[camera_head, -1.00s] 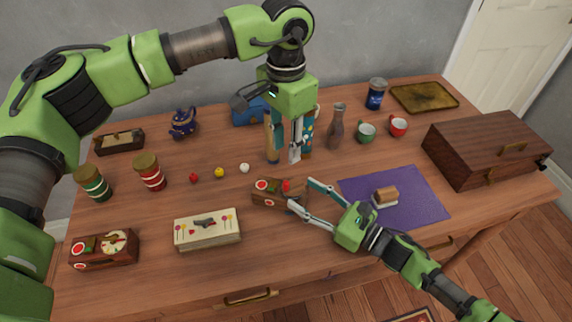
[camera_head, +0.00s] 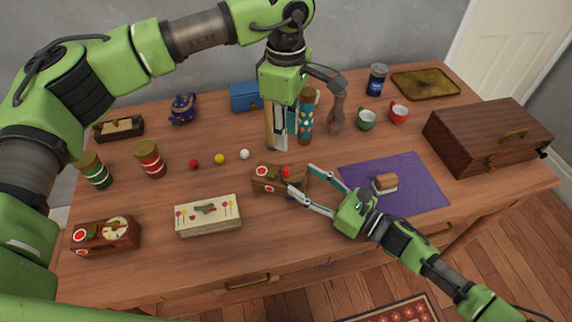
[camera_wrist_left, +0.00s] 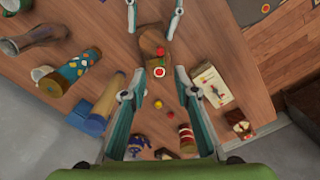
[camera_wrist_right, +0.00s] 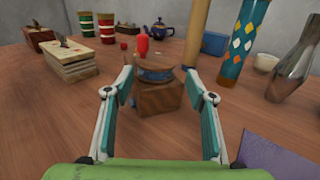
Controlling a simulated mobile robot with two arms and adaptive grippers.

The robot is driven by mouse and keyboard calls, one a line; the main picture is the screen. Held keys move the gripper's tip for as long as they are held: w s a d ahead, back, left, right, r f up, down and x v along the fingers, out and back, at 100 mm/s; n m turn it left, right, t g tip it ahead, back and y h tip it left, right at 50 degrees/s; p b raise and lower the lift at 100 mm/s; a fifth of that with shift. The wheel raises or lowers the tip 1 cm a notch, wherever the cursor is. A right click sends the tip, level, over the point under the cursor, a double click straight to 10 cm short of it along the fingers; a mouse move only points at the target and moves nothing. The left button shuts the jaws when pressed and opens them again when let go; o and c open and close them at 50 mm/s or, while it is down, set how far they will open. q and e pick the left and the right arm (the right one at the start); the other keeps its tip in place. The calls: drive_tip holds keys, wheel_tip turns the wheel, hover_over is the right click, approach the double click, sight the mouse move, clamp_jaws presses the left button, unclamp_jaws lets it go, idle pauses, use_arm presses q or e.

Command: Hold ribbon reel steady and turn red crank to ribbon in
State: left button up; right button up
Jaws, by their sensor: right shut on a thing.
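The ribbon reel (camera_head: 266,180) is a small wooden box with a round top, mid-table. Its red crank knob (camera_head: 286,172) stands on top. In the right wrist view the reel (camera_wrist_right: 160,98) shows a blue band under its lid, with the red knob (camera_wrist_right: 143,46) upright above. My right gripper (camera_head: 301,179) has its fingers on either side of the reel's right end and holds it. My left gripper (camera_head: 283,141) points down behind the reel, apart from it. In the left wrist view its fingers (camera_wrist_left: 153,86) are spread with nothing held between them.
A tan cylinder (camera_wrist_right: 196,45) and a blue patterned cylinder (camera_head: 306,118) stand beside my left gripper. A grey bottle (camera_head: 337,115) is to their right. Small balls (camera_head: 219,159) lie left of the reel. A cream box (camera_head: 207,217) and a purple mat (camera_head: 410,195) flank it.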

sight(286, 168)
use_arm(q)
wheel_tip(286, 168, down, 12)
drive_tip(key=n, duration=1)
drive_tip(key=shift+n, duration=0.4)
clamp_jaws()
